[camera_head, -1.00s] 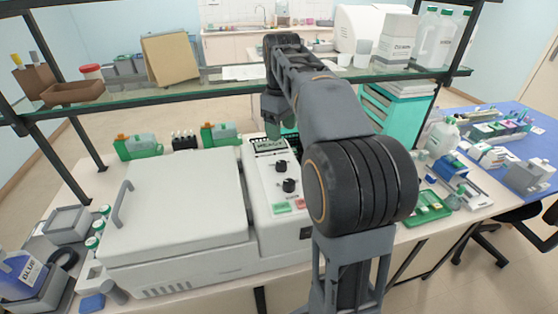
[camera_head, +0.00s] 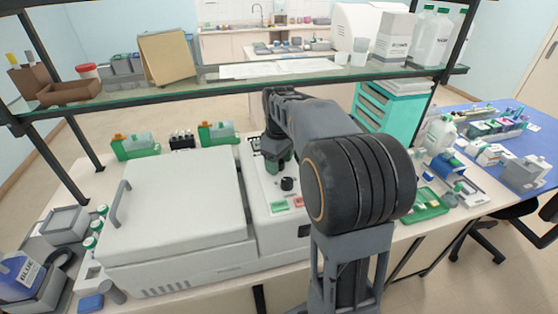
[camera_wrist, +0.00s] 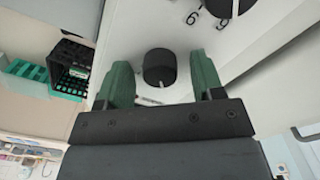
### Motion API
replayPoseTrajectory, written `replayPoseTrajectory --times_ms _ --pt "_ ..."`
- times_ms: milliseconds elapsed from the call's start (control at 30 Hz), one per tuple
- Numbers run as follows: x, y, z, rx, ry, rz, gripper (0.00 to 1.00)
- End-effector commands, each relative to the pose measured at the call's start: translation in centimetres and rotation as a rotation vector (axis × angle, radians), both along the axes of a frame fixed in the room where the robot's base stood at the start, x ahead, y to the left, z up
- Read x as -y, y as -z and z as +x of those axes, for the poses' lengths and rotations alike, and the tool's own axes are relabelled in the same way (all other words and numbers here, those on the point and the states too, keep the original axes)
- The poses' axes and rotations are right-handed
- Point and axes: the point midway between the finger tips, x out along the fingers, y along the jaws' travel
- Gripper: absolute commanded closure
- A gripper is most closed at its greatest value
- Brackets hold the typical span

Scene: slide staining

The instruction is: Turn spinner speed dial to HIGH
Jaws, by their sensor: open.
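The white spinner (camera_head: 180,200) stands on the bench, with a control panel (camera_head: 266,198) on its right side. A black dial (camera_head: 287,184) shows on the panel in the head view; my arm covers the panel's rear part. My gripper (camera_head: 275,160) is low over that rear part. In the wrist view its green fingers are apart, and a black dial (camera_wrist: 160,68) sits between them with a gap on each side. A second dial (camera_wrist: 222,6) with printed numbers is at the top edge. I cannot read a HIGH mark.
Green and red buttons (camera_head: 280,206) sit at the panel's front. A glass shelf (camera_head: 225,85) spans above the bench behind my arm. Green-based bottle holders (camera_head: 134,147) and a black rack (camera_head: 182,142) stand behind the spinner. A green tray (camera_head: 425,205) lies to the right.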

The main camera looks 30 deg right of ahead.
Motion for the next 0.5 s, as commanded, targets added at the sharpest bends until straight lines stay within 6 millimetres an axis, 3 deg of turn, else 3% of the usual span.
replayPoseTrajectory --times_ms 133,500 --pt "0.00 0.00 0.00 0.000 0.000 0.000 0.40" --pt "0.00 -0.03 0.00 0.000 0.000 0.000 0.75"
